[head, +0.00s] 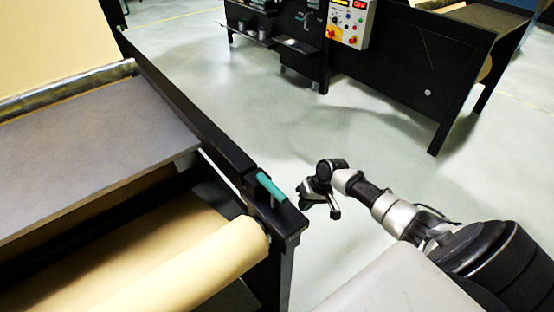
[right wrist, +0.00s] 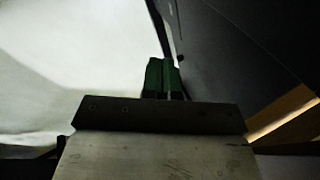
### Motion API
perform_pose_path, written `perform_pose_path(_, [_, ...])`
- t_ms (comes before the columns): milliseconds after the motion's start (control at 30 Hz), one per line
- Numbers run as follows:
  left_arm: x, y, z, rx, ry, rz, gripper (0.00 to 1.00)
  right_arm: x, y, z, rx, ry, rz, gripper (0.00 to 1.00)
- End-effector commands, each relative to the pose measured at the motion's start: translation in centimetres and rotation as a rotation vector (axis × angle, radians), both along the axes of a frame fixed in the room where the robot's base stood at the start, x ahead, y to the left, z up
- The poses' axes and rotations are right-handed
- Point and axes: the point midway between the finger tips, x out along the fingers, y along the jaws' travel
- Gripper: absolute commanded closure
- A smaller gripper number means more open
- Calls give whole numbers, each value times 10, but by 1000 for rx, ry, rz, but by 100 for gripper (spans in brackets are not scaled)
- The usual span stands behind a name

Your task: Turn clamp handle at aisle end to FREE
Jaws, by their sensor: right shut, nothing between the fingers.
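The clamp handle (head: 271,186) is a short teal bar on a post, on top of the black frame rail near its end, beside the kraft roll (head: 200,258). It lies slanted along the rail. Any FREE marking is too small to read. My right gripper (head: 318,202) is shut and empty. In the head view it shows just right of the handle, over the floor and apart from it. In the right wrist view a dark green, split shape (right wrist: 162,77) stands beyond the gripper body; I cannot tell whether it is fingers or handle. My left gripper is out of view.
The black side rail (head: 190,115) runs back from the handle past a grey table (head: 95,150). Another black machine with a control panel (head: 350,22) stands across the aisle. The pale floor (head: 350,130) between them is clear.

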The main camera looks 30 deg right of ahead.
Motion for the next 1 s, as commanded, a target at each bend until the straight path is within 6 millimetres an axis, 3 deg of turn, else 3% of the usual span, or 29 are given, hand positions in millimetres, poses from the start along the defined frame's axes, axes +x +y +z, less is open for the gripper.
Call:
perform_pose_path(33, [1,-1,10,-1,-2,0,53,20,-4,70,60,-20,40,100])
perform_pose_path(100, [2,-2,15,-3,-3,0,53,27,0,145,150,-15,109,100])
perform_pose_path(200, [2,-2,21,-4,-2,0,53,20,7,233,238,3,227,100])
perform_pose_path(333, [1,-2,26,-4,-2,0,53,-1,13,304,297,37,355,100])
perform_pose_path(400, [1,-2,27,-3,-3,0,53,-10,15,324,312,51,398,100])
perform_pose_path(500, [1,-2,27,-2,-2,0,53,-17,16,336,321,62,428,100])
perform_pose_path(833, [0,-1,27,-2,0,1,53,-17,17,335,324,63,430,100])
perform_pose_path(1000, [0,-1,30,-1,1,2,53,-18,27,324,326,64,430,100])
